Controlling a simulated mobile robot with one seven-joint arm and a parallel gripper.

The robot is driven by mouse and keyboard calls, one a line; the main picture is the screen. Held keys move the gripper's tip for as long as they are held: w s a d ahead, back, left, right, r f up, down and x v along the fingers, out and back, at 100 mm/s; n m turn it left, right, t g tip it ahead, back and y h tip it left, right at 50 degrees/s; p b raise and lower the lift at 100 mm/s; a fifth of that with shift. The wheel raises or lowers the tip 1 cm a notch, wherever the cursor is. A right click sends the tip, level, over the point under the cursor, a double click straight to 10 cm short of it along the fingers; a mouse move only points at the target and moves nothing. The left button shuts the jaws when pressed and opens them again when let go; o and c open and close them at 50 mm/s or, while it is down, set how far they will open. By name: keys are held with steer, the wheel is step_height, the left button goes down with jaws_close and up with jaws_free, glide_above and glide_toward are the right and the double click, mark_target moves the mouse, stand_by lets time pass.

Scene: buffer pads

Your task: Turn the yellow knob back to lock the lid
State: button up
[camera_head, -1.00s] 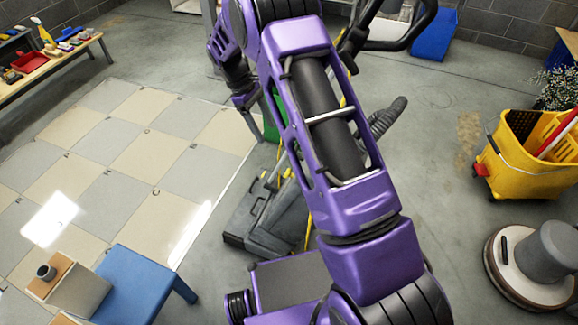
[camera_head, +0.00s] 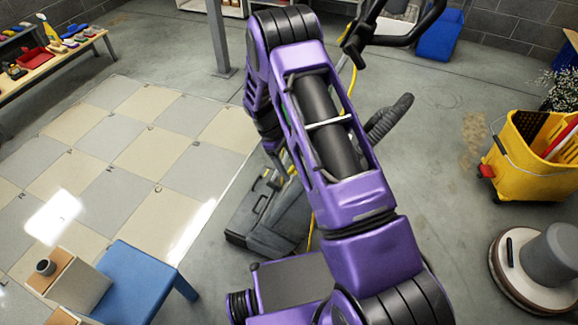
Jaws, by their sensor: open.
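A grey floor machine (camera_head: 268,222) stands on the concrete behind my purple arm, with a black handle loop (camera_head: 400,30) at the top and a ribbed grey hose (camera_head: 390,118). My arm covers much of its middle. A sliver of green shows beside my arm, and small yellow bits show just below my wrist. I cannot make out the yellow knob or the lid, nor tell whether the lid is locked. My wrist hangs over the machine's left side.
A blue bench (camera_head: 135,280) and wooden blocks stand at lower left beside a tiled floor patch (camera_head: 120,150). A yellow mop bucket (camera_head: 530,165) and a round floor polisher (camera_head: 540,265) stand at right. A supply table (camera_head: 60,62) is at upper left. Open floor lies between.

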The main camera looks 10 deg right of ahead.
steer(key=shift+f, duration=0.1)
jaws_close()
stand_by(0.3)
steer(key=shift+s, duration=0.1)
steer(key=shift+s+a+f+m+t+h+b, duration=0.1)
steer(key=shift+a+m+t+h+b, duration=0.05)
steer(key=shift+m+t+h+b, duration=0.45)
steer(key=shift+s+a+m+t+h+b, duration=0.1)
steer(key=shift+m+t+h+b, duration=0.4)
steer(key=shift+t+b, duration=0.1)
steer(key=m+t+h, duration=0.2)
steer(key=shift+s+a+f+m+h, duration=0.1)
steer(key=shift+a+m+h, duration=0.05)
steer(key=shift+m+h, duration=0.15)
steer(key=shift+a+f+m+t+h, duration=0.15)
steer(key=shift+m+t+h, duration=0.3)
steer(key=shift+m+h, duration=1.15)
steer(key=shift+a+f+m+t+h, duration=0.1)
steer(key=shift+f+m+t+h, duration=0.25)
steer(key=shift+m+h, duration=1.2)
steer(key=shift+s, duration=0.1)
